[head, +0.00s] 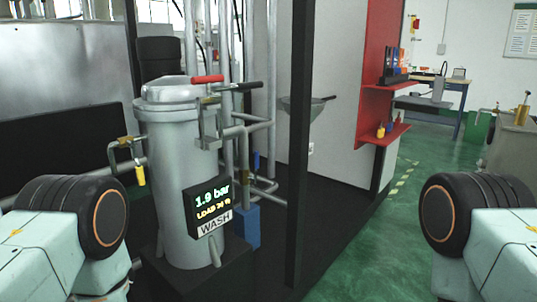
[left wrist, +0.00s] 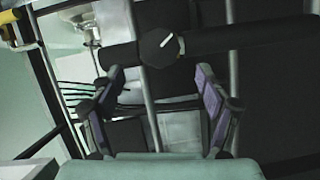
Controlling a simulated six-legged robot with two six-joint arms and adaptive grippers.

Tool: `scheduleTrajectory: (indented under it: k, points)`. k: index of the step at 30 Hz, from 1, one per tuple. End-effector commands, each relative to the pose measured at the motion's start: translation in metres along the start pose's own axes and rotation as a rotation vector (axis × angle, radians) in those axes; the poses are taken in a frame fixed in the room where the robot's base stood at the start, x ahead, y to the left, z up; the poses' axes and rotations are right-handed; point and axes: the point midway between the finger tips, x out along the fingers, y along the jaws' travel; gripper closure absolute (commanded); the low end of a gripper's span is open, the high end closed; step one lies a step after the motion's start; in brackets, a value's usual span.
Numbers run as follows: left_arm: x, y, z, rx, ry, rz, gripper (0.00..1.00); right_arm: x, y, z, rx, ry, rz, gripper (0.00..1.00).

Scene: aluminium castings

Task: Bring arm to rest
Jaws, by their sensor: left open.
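My left arm (head: 60,240) comes in at the lower left of the head view, bent, with a black round joint beside the grey vessel. Its gripper is not visible there. In the left wrist view my left gripper (left wrist: 158,75) is open, its two purple-grey fingers spread apart. Nothing is held between the fingers; dark bars and pipes show behind them. My right arm (head: 478,235) comes in at the lower right of the head view, with a similar black joint. The right gripper is out of view.
A grey cylindrical vessel (head: 182,170) with a red-handled valve (head: 207,79) and a display reading 1.9 bar and WASH (head: 209,208) stands close by my left arm. Green floor (head: 395,235) is open ahead of the right arm.

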Motion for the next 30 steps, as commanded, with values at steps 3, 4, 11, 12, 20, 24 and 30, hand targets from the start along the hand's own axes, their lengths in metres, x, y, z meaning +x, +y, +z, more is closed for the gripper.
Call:
scheduleTrajectory:
  k: [3,4,11,12,20,24,30]
  points:
    - [0.021,0.000,-0.001,-0.002,0.003,0.002,0.25,0.000,0.000,0.000,0.000,0.000,0.000,1.00]
    - [0.026,0.001,-0.001,-0.002,0.002,0.003,0.25,0.000,0.000,0.000,0.000,0.000,0.000,1.00]
    - [0.065,0.000,-0.001,-0.001,0.001,0.002,0.25,0.000,0.000,0.000,0.000,0.000,0.000,1.00]
    - [0.072,0.000,-0.001,-0.001,0.001,0.002,0.25,0.000,0.000,0.000,0.000,0.000,0.000,1.00]
    - [0.080,0.003,0.001,0.159,-0.003,-0.065,0.25,-0.008,0.000,0.000,0.000,0.000,0.000,1.00]
    - [0.080,0.004,0.001,0.266,-0.002,-0.109,0.25,-0.011,0.000,0.000,0.000,0.000,0.000,1.00]
    - [0.080,0.004,0.001,0.413,-0.003,-0.170,0.25,-0.014,0.000,0.000,0.000,0.000,0.000,1.00]
